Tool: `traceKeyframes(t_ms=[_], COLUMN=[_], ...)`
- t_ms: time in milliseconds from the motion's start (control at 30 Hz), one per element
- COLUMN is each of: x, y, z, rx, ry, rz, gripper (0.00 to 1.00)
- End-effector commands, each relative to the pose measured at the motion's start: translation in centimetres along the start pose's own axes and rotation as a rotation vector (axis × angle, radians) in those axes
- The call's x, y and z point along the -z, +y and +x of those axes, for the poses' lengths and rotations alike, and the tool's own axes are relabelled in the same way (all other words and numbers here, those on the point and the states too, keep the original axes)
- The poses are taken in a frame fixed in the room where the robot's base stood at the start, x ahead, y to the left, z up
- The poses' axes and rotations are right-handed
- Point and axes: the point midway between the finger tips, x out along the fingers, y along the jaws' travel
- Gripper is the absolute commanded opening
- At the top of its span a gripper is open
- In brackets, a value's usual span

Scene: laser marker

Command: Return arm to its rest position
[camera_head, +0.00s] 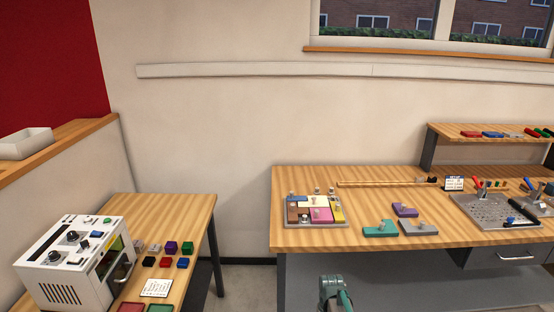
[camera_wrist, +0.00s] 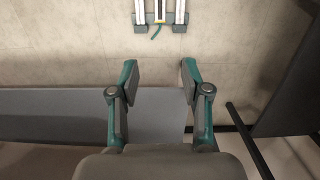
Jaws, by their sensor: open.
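My gripper (camera_wrist: 159,72) shows in the wrist view with its two teal and grey fingers spread apart. Nothing is between the fingers. The camera looks down past them at a beige floor (camera_wrist: 240,75), and the fingers touch nothing that I can see. In the head view, only a small teal and grey part of my arm (camera_head: 333,294) shows at the bottom edge, in front of the right workbench (camera_head: 350,238). The rest of the arm is out of the picture there.
The right workbench carries a tray of coloured blocks (camera_head: 343,222), loose plates (camera_head: 380,229) and a perforated metal plate (camera_head: 480,208). A white machine (camera_head: 75,262) and small cubes stand on the left table (camera_head: 185,210). A floor gap (camera_head: 245,285) lies between the two tables.

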Motion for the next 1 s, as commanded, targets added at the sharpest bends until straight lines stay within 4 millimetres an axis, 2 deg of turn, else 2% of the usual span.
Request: traceKeyframes(t_ms=[33,300,500,700,833,1000], x=[-2.9,-14.4,-23.6,-32.0,-35.5,-37.3], y=[-0.1,-0.5,-0.8,-1.1,-1.2,-1.3], z=[2.0,10.1,14.2,16.7,17.8,18.6], rx=[0.001,0.004,0.005,0.007,0.008,0.009], ry=[-0.029,-0.160,-0.273,-0.397,-0.455,-0.491], rz=[0.006,0.029,0.037,0.036,0.036,0.036], gripper=[0.47,0.47,0.47,0.47,0.47,0.47])
